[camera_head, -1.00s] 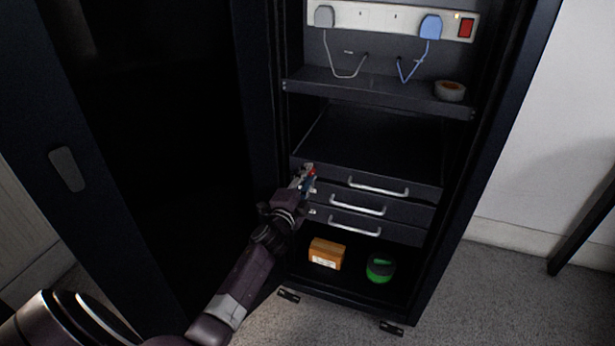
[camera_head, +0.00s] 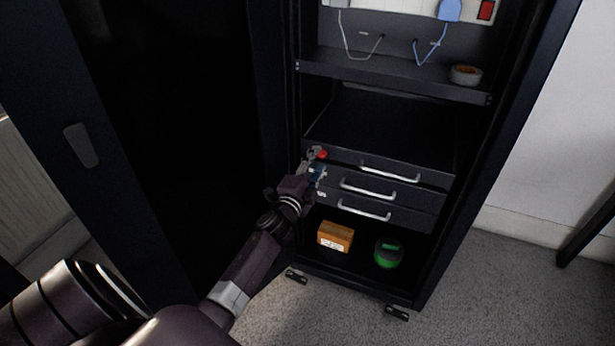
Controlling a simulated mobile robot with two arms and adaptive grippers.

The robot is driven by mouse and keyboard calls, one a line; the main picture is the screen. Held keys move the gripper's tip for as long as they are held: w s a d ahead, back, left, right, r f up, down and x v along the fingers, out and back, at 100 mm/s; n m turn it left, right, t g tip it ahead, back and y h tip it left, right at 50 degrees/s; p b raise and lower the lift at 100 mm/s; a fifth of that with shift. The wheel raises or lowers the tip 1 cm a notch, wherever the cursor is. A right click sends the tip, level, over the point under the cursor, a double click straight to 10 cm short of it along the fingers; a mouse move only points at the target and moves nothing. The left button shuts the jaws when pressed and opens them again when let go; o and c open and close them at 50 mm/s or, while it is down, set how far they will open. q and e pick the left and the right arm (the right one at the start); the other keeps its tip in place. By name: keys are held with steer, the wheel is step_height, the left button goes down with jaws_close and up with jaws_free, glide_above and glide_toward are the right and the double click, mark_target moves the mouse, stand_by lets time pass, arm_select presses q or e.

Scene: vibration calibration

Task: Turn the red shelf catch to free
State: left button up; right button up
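The red shelf catch (camera_head: 322,154) is a small red piece at the left front corner of the top sliding shelf (camera_head: 345,152) in the dark cabinet. My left gripper (camera_head: 316,160) is right at the catch, with its fingers close beside and below it. Part of the catch is hidden by the fingers, and I cannot tell whether they touch it. The finger gap is too small to read. A blue part (camera_head: 318,173) shows just below the catch by the fingers. My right gripper is not in view.
Drawers with silver handles (camera_head: 367,189) sit below the shelf. An orange box (camera_head: 336,236) and a green-and-black round item (camera_head: 388,252) lie at the cabinet bottom. A tape roll (camera_head: 466,75) is on the upper shelf. The open cabinet door (camera_head: 82,146) stands on the left.

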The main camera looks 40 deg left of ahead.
arm_select(q)
steer(key=v, duration=1)
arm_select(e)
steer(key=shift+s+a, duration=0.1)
